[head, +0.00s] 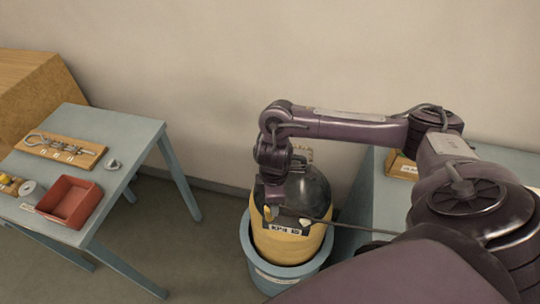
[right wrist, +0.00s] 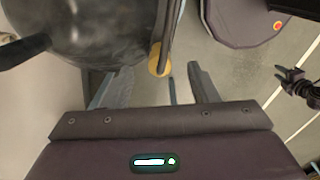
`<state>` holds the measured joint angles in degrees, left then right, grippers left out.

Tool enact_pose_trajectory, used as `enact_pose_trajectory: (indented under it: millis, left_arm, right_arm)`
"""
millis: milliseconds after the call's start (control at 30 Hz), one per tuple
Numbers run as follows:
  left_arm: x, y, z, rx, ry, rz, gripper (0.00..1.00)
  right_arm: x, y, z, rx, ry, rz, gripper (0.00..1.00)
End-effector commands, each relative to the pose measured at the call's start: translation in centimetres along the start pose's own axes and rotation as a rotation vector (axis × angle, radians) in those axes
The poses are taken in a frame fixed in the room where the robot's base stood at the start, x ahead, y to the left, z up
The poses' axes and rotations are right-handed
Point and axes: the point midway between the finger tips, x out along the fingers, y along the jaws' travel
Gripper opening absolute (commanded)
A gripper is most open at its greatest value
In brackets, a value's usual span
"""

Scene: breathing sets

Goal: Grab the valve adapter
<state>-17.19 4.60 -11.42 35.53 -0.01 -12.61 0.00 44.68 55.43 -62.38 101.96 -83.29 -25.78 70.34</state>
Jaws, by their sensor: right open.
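My right gripper (head: 275,209) reaches down at the front of a dark-topped yellow cylinder (head: 290,244) labelled "KPS 15". Its two fingers (right wrist: 160,88) are apart in the right wrist view. A small yellow, brass-like piece (right wrist: 157,62) shows just beyond and between the fingertips, beside a dark strap or hose; I cannot tell whether this is the valve adapter. No grip on it shows. A small grey metal fitting (head: 113,164) lies on the left table. A dark claw-like part (right wrist: 300,88) at the right wrist view's right edge may be my left gripper; its opening is unclear.
The cylinder stands in a blue tub (head: 260,276). The left table (head: 122,128) holds a wooden board with metal hooks (head: 62,150), a red tray (head: 92,206) and a grey disc (head: 27,188). Another blue-grey table (head: 362,208) stands right, with a small wooden box (head: 402,168).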

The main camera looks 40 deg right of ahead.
Motion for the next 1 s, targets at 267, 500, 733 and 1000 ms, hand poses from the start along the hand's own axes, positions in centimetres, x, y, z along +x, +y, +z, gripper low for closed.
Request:
enact_pose_trajectory:
  millis: [267,500,733,1000]
  left_arm:
    - [-0.1,0.0,0.0,0.001,0.000,0.000,0.36]
    - [-1.1,0.0,-0.1,0.001,0.001,0.000,0.36]
    - [-1.2,0.0,-0.1,0.001,0.001,0.000,0.36]
    - [-1.1,0.0,-0.1,0.001,0.000,0.000,0.36]
  right_arm:
    - [2.9,0.0,-0.2,0.003,-0.003,-0.004,0.54]
    - [6.4,0.0,-0.8,0.002,-0.004,-0.003,0.54]
    - [7.6,0.1,-0.8,0.000,-0.001,0.000,0.54]
    - [7.6,0.1,-0.8,0.000,-0.001,0.000,0.36]
